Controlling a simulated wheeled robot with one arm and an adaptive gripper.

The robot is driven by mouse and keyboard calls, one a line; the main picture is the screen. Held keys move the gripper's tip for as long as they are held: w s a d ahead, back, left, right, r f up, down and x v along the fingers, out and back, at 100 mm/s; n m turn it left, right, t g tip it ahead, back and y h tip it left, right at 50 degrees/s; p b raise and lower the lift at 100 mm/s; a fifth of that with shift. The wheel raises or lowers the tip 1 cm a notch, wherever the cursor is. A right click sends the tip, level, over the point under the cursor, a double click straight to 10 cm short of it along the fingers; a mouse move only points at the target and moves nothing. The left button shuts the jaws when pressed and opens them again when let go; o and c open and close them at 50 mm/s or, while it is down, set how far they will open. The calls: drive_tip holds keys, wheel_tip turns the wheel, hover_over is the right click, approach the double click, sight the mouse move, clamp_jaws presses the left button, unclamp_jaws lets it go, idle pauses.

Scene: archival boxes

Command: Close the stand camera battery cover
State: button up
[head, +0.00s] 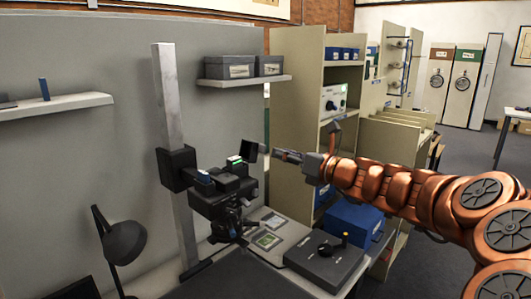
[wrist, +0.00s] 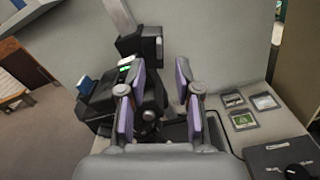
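The stand camera (head: 218,203) is a black body clamped to a tall grey column (head: 172,130). A small green light (head: 234,159) shows on its top, and a dark square flap (head: 249,150), seemingly the battery cover, stands up beside it. In the wrist view the camera (wrist: 102,105) and green light (wrist: 125,68) are left of and partly behind the left finger. I cannot pick out the flap there. My gripper (wrist: 161,80) is open, its purple-padded fingers apart with nothing held. In the head view my gripper (head: 285,156) is just right of the flap; contact cannot be told.
Below are flat cards (head: 267,240) and a black box with a knob (head: 325,262) on the table. A black lamp (head: 124,242) stands at left. A shelf with grey boxes (head: 230,68) is behind. A beige cabinet (head: 297,110) and blue box (head: 352,222) are at right.

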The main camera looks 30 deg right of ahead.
sight(265, 149)
drive_tip(key=shift+x, duration=3.3)
clamp_jaws()
drive_tip(key=shift+a, duration=0.1)
